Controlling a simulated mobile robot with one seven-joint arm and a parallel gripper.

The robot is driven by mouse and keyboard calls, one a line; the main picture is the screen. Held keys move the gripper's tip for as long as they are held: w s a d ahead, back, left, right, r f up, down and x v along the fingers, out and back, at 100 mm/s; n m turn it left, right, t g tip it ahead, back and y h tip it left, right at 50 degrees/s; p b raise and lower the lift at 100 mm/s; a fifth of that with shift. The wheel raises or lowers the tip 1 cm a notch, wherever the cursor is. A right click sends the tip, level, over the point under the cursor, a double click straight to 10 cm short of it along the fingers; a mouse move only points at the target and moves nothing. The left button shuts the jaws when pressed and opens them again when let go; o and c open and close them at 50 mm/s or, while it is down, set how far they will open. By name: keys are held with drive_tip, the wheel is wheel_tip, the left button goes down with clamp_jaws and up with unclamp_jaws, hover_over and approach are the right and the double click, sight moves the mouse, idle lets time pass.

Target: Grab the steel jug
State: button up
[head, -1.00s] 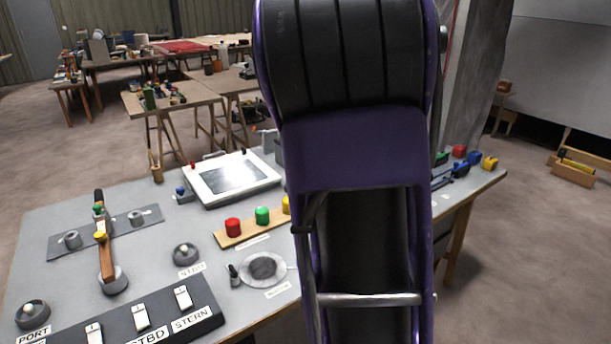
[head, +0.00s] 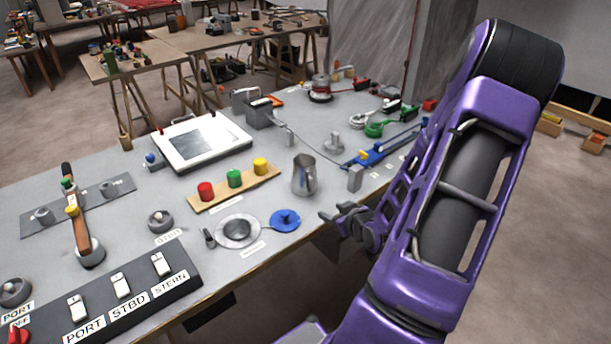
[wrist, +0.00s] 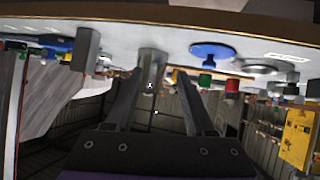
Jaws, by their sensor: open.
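The steel jug (head: 304,176) stands upright on the grey worktable near its front edge, right of the yellow button. My gripper (head: 343,216) is beyond the table's front edge, to the right and nearer than the jug, with a gap between them. In the wrist view, which is upside down, the jug (wrist: 151,62) shows ahead, between the two open fingers of my gripper (wrist: 159,73). The fingers hold nothing.
A blue disc (head: 285,221) lies left and in front of the jug. Red (head: 205,191), green (head: 234,178) and yellow (head: 260,166) buttons stand on a wooden strip to its left. A grey block (head: 355,178) and blue clamp (head: 377,154) are to its right.

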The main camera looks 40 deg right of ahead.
drive_tip(key=s+r+m+t, duration=0.1)
drive_tip(key=s+r, duration=0.1)
drive_tip(key=m+h+b, duration=0.1)
drive_tip(key=b, duration=0.8)
approach(312, 189)
drive_tip(key=shift+t, duration=0.3)
drive_tip(key=x, duration=0.3)
drive_tip(key=f+x, duration=0.1)
drive_tip(key=x, duration=0.1)
drive_tip(key=shift+w+d+f, duration=0.1)
drive_tip(key=shift+w+d, duration=0.05)
drive_tip(key=shift+d, duration=0.1)
drive_tip(key=shift+f+b+x, duration=0.2)
drive_tip(key=shift+b+x, duration=0.4)
drive_tip(key=shift+x, duration=2.1)
drive_tip(key=shift+d, duration=0.1)
drive_tip(key=shift+c, duration=0.2)
clamp_jaws()
drive_tip(key=shift+r, duration=0.1)
